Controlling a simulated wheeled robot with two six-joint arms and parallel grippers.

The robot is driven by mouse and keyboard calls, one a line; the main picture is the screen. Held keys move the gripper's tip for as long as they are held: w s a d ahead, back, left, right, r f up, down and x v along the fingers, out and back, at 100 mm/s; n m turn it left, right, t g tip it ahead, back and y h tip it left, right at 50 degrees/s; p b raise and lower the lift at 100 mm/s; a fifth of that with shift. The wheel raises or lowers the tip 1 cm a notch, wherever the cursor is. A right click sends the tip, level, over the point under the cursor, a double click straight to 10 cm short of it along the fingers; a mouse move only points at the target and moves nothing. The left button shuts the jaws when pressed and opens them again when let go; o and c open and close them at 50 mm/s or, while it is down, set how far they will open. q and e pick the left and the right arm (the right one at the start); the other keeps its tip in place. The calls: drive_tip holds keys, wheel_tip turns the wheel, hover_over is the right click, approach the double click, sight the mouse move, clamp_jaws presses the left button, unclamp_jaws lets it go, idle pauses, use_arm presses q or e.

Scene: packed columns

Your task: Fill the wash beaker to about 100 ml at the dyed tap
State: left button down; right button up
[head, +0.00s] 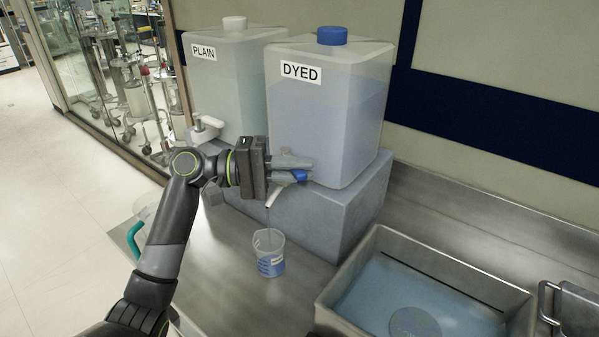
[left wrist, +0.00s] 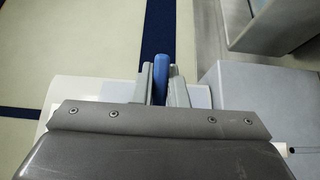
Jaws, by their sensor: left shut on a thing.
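The DYED tank (head: 325,110) has a blue cap and stands on a grey block. My left gripper (head: 298,168) is at the front of this tank, shut on the blue tap handle (head: 300,175). In the left wrist view the blue handle (left wrist: 161,72) stands between the two grey fingers. The tap's pale spout (head: 272,198) shows below the gripper; the rest of the tap is hidden. The wash beaker (head: 269,252) stands upright on the steel counter below the spout. It has blue in its lower part; the exact level is too small to read. My right gripper is not in view.
The PLAIN tank (head: 222,85) with its white tap (head: 206,128) stands to the left. A clear vessel with a teal handle (head: 134,240) is partly behind my left arm. A grey basin (head: 345,322) with blue liquid is at the right. Bare counter surrounds the beaker.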

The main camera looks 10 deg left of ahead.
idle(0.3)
use_arm(q)
drive_tip(key=c, duration=1.4)
unclamp_jaws()
drive_tip(key=shift+c, duration=0.2)
drive_tip(key=s+a+b, duration=0.1)
drive_tip(key=s+a, duration=0.1)
drive_tip(key=a, duration=1.5)
drive_tip(key=shift+a, duration=0.2)
